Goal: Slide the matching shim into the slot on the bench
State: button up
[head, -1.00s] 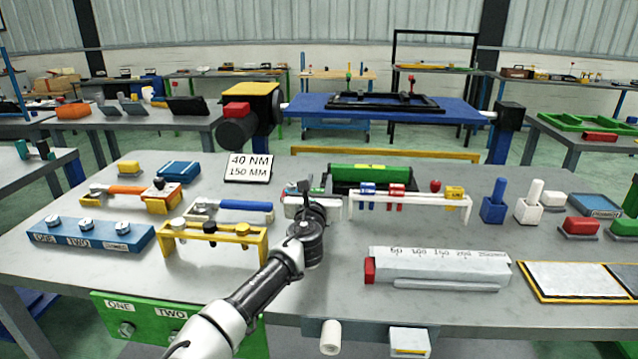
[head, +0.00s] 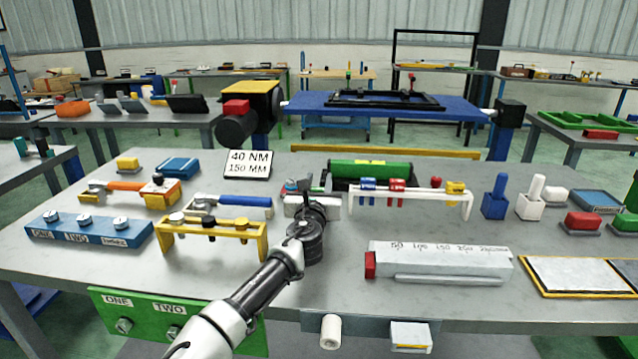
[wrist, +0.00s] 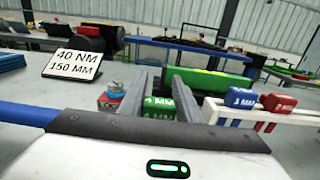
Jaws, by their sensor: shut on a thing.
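My gripper (head: 304,188) is over the middle of the bench, at a low light-grey block (head: 333,206). In the wrist view my gripper (wrist: 160,82) is shut on a green shim (wrist: 159,108) between its fingers. The shim's label seems to read 4 MM. A white rack (head: 425,194) to the right holds a blue shim (head: 367,186), a red shim (head: 396,186) and a yellow shim (head: 455,189). The slot's opening is hidden, so I cannot tell whether the green shim is in it.
A sign (head: 248,164) reads 40 NM, 150 MM. A small red block (wrist: 110,101) with a blue-grey knob is left of the fingers.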

jog(key=shift+f, duration=0.65)
jog(key=o, duration=1.7)
jog(key=shift+d+f, duration=0.1)
jog(key=shift+f, duration=0.05)
jog(key=shift+r+p, duration=2.35)
jog(key=shift+r, duration=1.5)
